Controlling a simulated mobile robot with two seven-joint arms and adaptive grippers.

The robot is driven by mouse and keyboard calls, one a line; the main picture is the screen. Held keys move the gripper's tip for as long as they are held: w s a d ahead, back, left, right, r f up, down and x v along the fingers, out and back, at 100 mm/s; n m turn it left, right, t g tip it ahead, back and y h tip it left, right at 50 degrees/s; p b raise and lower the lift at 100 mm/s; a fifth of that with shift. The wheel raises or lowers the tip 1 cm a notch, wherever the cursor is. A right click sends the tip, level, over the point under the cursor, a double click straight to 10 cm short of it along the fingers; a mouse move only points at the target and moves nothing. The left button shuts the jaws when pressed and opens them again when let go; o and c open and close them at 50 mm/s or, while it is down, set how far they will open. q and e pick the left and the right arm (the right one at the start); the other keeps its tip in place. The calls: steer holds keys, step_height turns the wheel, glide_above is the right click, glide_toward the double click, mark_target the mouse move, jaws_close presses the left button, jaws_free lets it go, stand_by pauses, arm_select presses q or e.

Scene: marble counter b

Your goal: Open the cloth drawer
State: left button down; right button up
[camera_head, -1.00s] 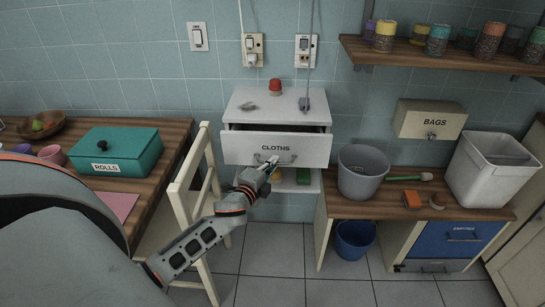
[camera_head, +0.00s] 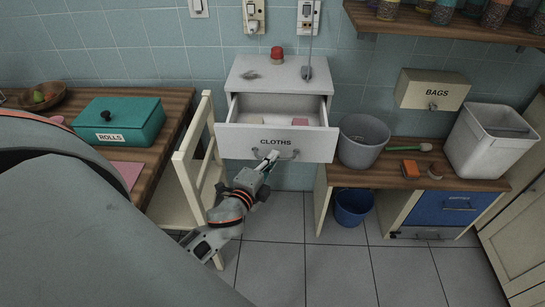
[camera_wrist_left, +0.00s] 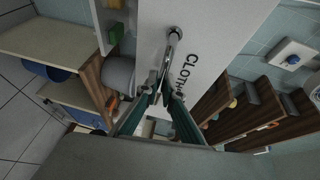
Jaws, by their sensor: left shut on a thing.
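The white drawer labelled CLOTHS (camera_head: 240,143) is pulled out from its small white cabinet (camera_head: 262,75). Folded cloths (camera_head: 300,121) show inside it, one of them pinkish. My left gripper (camera_head: 268,160) is at the left part of the drawer's grey bar handle and is shut on it. In the left wrist view the handle (camera_wrist_left: 172,48) runs up from between the fingers (camera_wrist_left: 161,92) along the drawer front. My right gripper is in neither view.
A cream chair (camera_head: 195,160) stands close to the left of my forearm. A grey bucket (camera_head: 363,142) stands on the wooden counter (camera_head: 395,178) just right of the drawer. A blue bin (camera_head: 354,207) is below. The tiled floor in front is clear.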

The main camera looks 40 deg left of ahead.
arm_select(q)
steer(key=c, duration=2.2)
jaws_free()
steer(key=s, duration=0.4)
steer(key=s+d+r, duration=0.1)
steer(key=s, duration=0.3)
steer(key=s+d, duration=0.1)
steer(key=s, duration=0.2)
steer(key=shift+s+r, duration=0.15)
steer(key=shift+s, duration=0.25)
steer(key=s+d+f+n+g+h, duration=0.1)
steer(key=s+d+f+n+g, duration=0.1)
steer(key=f, duration=0.4)
steer(key=s+d+f+n+g+h+p, duration=0.1)
steer(key=s+d+f+n+g+h, duration=0.1)
steer(key=s+d+f+n, duration=0.2)
steer(key=s+d+f+n+g+h, duration=0.2)
steer(key=s+d+f+n, duration=0.1)
steer(key=d+f+n, duration=0.2)
steer(key=shift+d+f+n, duration=0.15)
steer(key=shift+d+f, duration=0.45)
steer(key=shift+f, duration=0.25)
steer(key=shift+d+f+n, duration=0.15)
steer(key=shift+d+f, duration=0.4)
steer(key=shift+f, duration=0.3)
